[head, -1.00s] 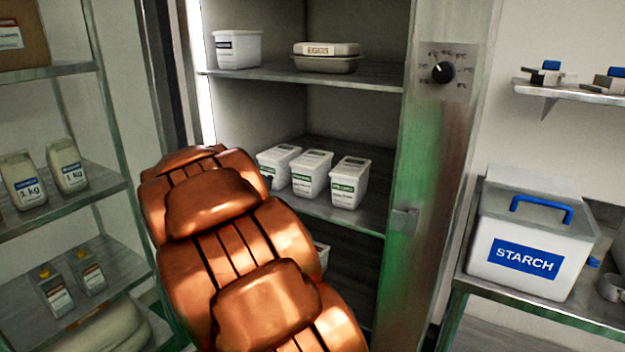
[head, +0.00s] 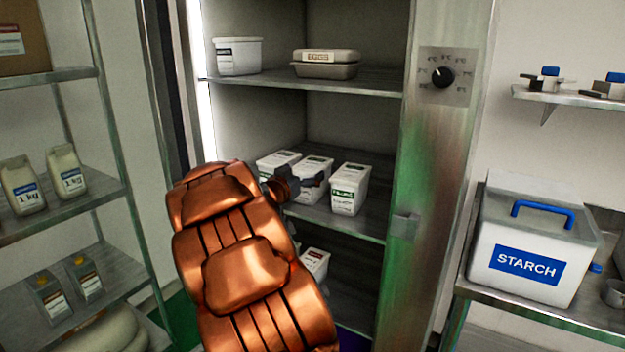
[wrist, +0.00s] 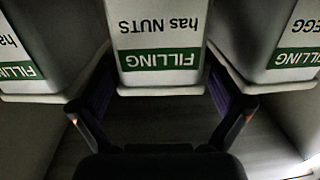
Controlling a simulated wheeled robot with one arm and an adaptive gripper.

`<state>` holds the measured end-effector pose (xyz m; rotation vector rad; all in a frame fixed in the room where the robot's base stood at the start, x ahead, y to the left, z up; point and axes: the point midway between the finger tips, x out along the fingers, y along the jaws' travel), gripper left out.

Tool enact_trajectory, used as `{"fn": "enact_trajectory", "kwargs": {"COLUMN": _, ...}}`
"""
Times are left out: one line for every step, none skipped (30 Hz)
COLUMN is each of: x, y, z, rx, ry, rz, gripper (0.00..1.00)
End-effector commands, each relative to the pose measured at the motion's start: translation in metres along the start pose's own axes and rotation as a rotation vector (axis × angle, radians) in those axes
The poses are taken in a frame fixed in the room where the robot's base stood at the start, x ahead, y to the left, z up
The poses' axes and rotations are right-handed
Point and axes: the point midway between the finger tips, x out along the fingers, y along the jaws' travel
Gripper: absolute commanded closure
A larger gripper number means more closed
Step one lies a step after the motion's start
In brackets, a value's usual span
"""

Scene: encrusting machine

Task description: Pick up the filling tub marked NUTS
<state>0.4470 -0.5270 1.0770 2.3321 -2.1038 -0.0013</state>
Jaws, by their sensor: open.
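The NUTS tub (wrist: 160,28) is a white box with a green FILLING label, upside down in the wrist view. It is the middle one of three tubs on the cabinet's middle shelf; in the head view it shows (head: 313,167) partly behind my gripper (head: 303,183). In the wrist view my gripper (wrist: 160,88) is open, one finger on each side of the NUTS tub's near end, in the gaps to its neighbours. I cannot tell whether the fingers touch it.
Similar FILLING tubs stand close on both sides, one at the wrist view's left (wrist: 38,45) and one marked EGG (wrist: 270,40) at its right. The cabinet's upper shelf (head: 290,78) is above. The STARCH bin (head: 527,240) is on the right counter.

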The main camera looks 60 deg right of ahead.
Motion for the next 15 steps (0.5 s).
{"fn": "enact_trajectory", "kwargs": {"x": 0.007, "y": 0.001, "z": -0.001, "rx": -0.001, "ry": 0.001, "rz": 0.002, "gripper": 0.00}}
{"fn": "enact_trajectory", "kwargs": {"x": 0.010, "y": 0.000, "z": -0.002, "rx": -0.001, "ry": 0.000, "rz": 0.001, "gripper": 0.00}}
{"fn": "enact_trajectory", "kwargs": {"x": 0.015, "y": 0.000, "z": -0.002, "rx": -0.001, "ry": 0.000, "rz": 0.000, "gripper": 0.00}}
{"fn": "enact_trajectory", "kwargs": {"x": 0.018, "y": 0.000, "z": -0.002, "rx": 0.000, "ry": 0.000, "rz": 0.000, "gripper": 0.00}}
{"fn": "enact_trajectory", "kwargs": {"x": 0.021, "y": -0.001, "z": -0.002, "rx": 0.001, "ry": 0.001, "rz": -0.001, "gripper": 0.00}}
{"fn": "enact_trajectory", "kwargs": {"x": 0.025, "y": 0.000, "z": -0.002, "rx": 0.001, "ry": 0.001, "rz": 0.000, "gripper": 0.00}}
{"fn": "enact_trajectory", "kwargs": {"x": 0.027, "y": 0.000, "z": -0.002, "rx": 0.002, "ry": 0.001, "rz": 0.000, "gripper": 0.00}}
{"fn": "enact_trajectory", "kwargs": {"x": 0.029, "y": 0.000, "z": -0.002, "rx": 0.002, "ry": 0.001, "rz": 0.000, "gripper": 0.00}}
{"fn": "enact_trajectory", "kwargs": {"x": 0.031, "y": 0.000, "z": -0.002, "rx": 0.002, "ry": 0.001, "rz": 0.000, "gripper": 0.00}}
{"fn": "enact_trajectory", "kwargs": {"x": 0.032, "y": 0.000, "z": -0.002, "rx": 0.002, "ry": 0.001, "rz": 0.000, "gripper": 0.00}}
{"fn": "enact_trajectory", "kwargs": {"x": 0.033, "y": 0.000, "z": -0.002, "rx": 0.001, "ry": 0.001, "rz": 0.000, "gripper": 0.00}}
{"fn": "enact_trajectory", "kwargs": {"x": 0.033, "y": 0.000, "z": -0.002, "rx": 0.001, "ry": 0.001, "rz": 0.000, "gripper": 0.00}}
{"fn": "enact_trajectory", "kwargs": {"x": 0.034, "y": 0.000, "z": -0.002, "rx": 0.001, "ry": 0.001, "rz": -0.001, "gripper": 0.00}}
{"fn": "enact_trajectory", "kwargs": {"x": 0.034, "y": 0.000, "z": -0.002, "rx": 0.001, "ry": 0.001, "rz": -0.001, "gripper": 0.00}}
{"fn": "enact_trajectory", "kwargs": {"x": 0.034, "y": 0.000, "z": -0.002, "rx": 0.001, "ry": 0.001, "rz": -0.001, "gripper": 0.00}}
